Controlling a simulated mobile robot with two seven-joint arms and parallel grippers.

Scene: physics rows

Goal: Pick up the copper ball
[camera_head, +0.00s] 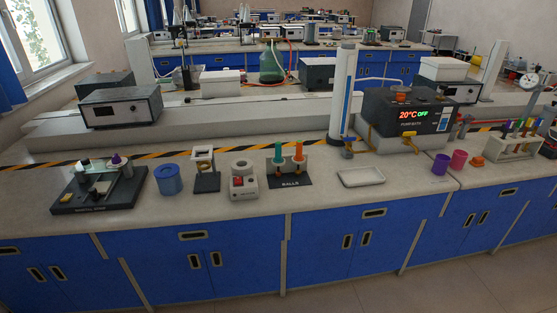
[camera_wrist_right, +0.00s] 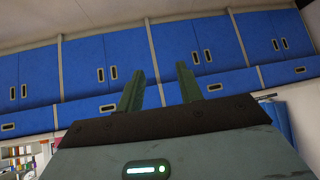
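I cannot clearly make out a copper ball. A black stand marked BALLS (camera_head: 290,181) is on the bench, right of centre. It bears a teal upright piece (camera_head: 278,155) and an orange upright piece (camera_head: 298,157), and small round shapes low on them are too small to identify. A small frame stand (camera_head: 205,175) to its left has a brass-coloured ring-like part. My right gripper (camera_wrist_right: 160,77) shows in the right wrist view, with its two fingers apart and nothing between them. Neither gripper shows in the head view, so my left gripper is unseen.
A white device with a red display (camera_head: 243,182), a blue cylindrical container (camera_head: 168,179) and a dark balance-like apparatus (camera_head: 98,190) stand left of the BALLS stand. A shallow white tray (camera_head: 361,177) and a tall column (camera_head: 342,95) are to its right. Blue cabinets (camera_head: 350,245) front the bench.

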